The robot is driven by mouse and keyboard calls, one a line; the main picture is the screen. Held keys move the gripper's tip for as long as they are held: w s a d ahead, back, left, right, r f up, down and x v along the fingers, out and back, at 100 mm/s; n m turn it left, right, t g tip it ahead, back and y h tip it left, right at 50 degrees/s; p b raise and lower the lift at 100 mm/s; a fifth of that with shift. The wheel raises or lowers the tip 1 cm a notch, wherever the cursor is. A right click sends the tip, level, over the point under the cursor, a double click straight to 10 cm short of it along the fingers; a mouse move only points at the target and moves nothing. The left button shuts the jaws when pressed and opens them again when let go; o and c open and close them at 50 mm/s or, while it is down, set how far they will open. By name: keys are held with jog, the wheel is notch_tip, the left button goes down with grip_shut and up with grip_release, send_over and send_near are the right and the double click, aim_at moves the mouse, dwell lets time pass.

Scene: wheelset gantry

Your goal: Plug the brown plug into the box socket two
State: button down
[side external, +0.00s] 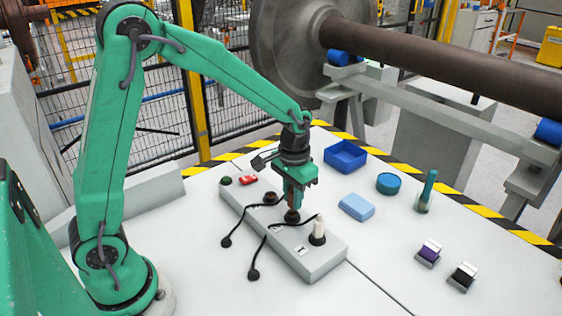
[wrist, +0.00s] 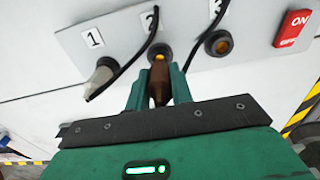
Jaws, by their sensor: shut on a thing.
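My gripper (wrist: 157,78) is shut on the brown plug (wrist: 159,88), which sits between its two green fingers. In the side view my gripper (side external: 294,196) points down over the grey socket box (side external: 318,268). The brown plug's tip is right at box socket two (wrist: 159,52), the dark round socket below the label 2. Its yellowish inside still shows beyond the tip. I cannot tell whether the tip has entered it. In the side view the gripper and plug partly hide socket two (side external: 292,217).
A white plug (side external: 318,229) stands in socket one; socket three (wrist: 221,43) is empty. A red switch (wrist: 293,28) is at the box's end. Black cables cross the box, with ends (side external: 253,275) on the table. A blue tray (side external: 345,156) and small objects stand to the right.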

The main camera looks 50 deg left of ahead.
jog(key=shift+f, duration=1.25)
jog(key=c, duration=1.1)
grip_release()
jog(key=shift+c, duration=0.2)
notch_tip(320, 180, up, 8)
jog(key=shift+f, duration=0.25)
jog(key=shift+r, duration=0.15)
